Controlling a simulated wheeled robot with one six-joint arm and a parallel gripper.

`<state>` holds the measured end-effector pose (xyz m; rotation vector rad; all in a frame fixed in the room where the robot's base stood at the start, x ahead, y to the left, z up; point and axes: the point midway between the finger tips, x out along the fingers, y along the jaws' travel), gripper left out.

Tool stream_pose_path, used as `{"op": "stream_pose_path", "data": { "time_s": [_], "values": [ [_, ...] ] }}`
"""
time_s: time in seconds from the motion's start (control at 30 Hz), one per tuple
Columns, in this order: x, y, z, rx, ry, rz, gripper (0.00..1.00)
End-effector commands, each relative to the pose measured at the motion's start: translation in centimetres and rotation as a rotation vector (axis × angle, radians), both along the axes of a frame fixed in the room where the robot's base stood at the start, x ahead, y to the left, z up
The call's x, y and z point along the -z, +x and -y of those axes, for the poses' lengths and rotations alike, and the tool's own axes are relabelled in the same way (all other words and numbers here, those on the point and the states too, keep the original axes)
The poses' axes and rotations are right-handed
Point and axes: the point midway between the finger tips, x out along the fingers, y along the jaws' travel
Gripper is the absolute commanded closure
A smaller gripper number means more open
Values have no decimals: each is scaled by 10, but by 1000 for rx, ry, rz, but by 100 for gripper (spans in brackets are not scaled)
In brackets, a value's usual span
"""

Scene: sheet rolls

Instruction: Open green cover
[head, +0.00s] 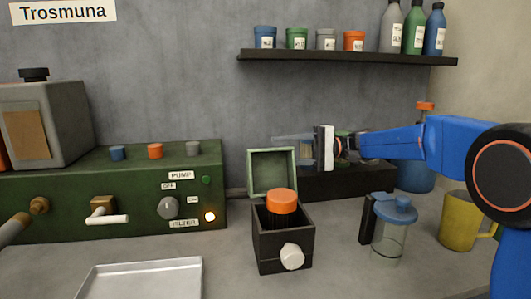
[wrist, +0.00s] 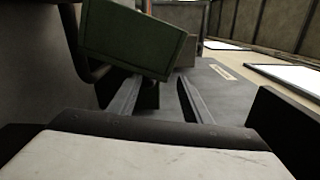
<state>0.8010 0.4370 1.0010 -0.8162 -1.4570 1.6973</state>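The green cover (head: 272,171) is a square, frame-like lid standing raised at the back of a small black box (head: 268,246). An orange cap (head: 282,201) shows at the open top of the box, and a white knob (head: 291,256) is on its front. My gripper (head: 280,149) is above and right of the cover in the head view, its pale fingers pointing left. In the wrist view the green cover (wrist: 133,38) lies just beyond the fingertips of my gripper (wrist: 158,80). The fingers are apart with nothing seen between them. Whether one touches the cover is unclear.
A green machine (head: 140,190) with knobs and a lit lamp stands left. A metal tray (head: 142,278) lies in front. A blue-lidded glass jar (head: 388,240) and a yellow mug (head: 457,222) stand right. A shelf (head: 345,58) with jars and bottles hangs above.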

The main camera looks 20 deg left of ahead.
Motion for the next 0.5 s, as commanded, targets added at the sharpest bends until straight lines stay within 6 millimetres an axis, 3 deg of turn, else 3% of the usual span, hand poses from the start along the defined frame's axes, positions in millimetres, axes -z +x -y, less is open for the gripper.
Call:
{"op": "stream_pose_path", "data": {
  "time_s": [0.3,0.5],
  "values": [
    [0,32,51,1,0,0,55],
    [0,42,68,0,0,0,55]
  ]
}}
